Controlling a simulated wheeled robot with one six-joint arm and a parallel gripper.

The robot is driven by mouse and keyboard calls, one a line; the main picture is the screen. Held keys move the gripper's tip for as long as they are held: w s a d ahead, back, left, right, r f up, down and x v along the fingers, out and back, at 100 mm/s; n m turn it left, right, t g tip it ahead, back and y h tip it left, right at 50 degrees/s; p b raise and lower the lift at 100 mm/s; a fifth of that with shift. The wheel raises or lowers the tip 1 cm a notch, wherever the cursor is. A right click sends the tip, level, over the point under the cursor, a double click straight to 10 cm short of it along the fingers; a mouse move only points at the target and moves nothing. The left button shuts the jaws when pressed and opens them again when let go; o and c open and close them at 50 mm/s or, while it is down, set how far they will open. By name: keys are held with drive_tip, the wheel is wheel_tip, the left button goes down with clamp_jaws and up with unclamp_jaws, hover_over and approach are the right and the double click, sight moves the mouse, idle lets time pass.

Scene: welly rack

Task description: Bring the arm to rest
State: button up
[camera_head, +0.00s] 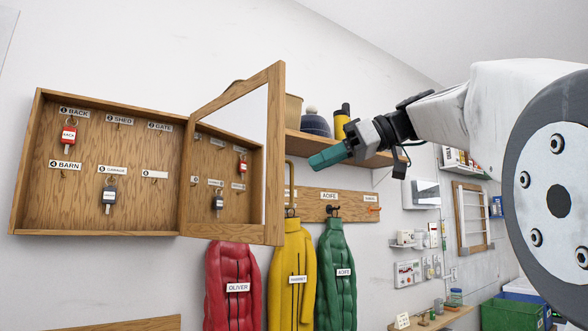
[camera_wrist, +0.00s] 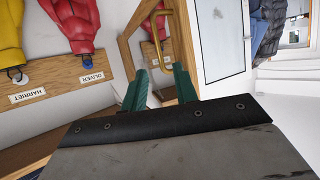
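My gripper (camera_head: 326,156) is raised in front of the wall shelf, to the right of the open cabinet door. Its two green fingers also show in the wrist view (camera_wrist: 162,80), standing apart with nothing held between them. The arm reaches in from the right of the head view, with the gripper pointing left and slightly down. A brass-coloured bar (camera_wrist: 164,30) shows beyond the fingertips in the wrist view; I cannot tell how far beyond.
A wooden key cabinet (camera_head: 100,227) hangs at left, its framed glass door (camera_head: 274,150) swung out towards my gripper. Red, yellow and green coats (camera_head: 336,290) hang below the shelf (camera_head: 310,145). The shelf holds a knitted hat (camera_head: 315,123). Green and blue crates (camera_head: 510,315) stand lower right.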

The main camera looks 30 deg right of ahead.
drive_tip(key=shift+s+d+r, duration=0.1)
drive_tip(key=shift+s+d, duration=0.15)
drive_tip(key=shift+d, duration=0.05)
idle(0.4)
wheel_tip(320, 180, down, 21)
drive_tip(key=s+m+g+h, duration=0.1)
drive_tip(key=m+g+h, duration=0.3)
drive_tip(key=m, duration=0.7)
drive_tip(key=s+a+f+g+h, duration=0.1)
drive_tip(key=s+a+f+h, duration=0.2)
drive_tip(key=s+f, duration=0.6)
drive_tip(key=s+a+f+n+g+h, duration=0.1)
drive_tip(key=s+a+f, duration=0.5)
drive_tip(key=f, duration=1)
drive_tip(key=s+g+h, duration=0.1)
drive_tip(key=s+h, duration=0.1)
drive_tip(key=s, duration=0.1)
drive_tip(key=shift+a+f+g, duration=0.15)
drive_tip(key=shift+f+g, duration=0.1)
drive_tip(key=shift+g, duration=0.05)
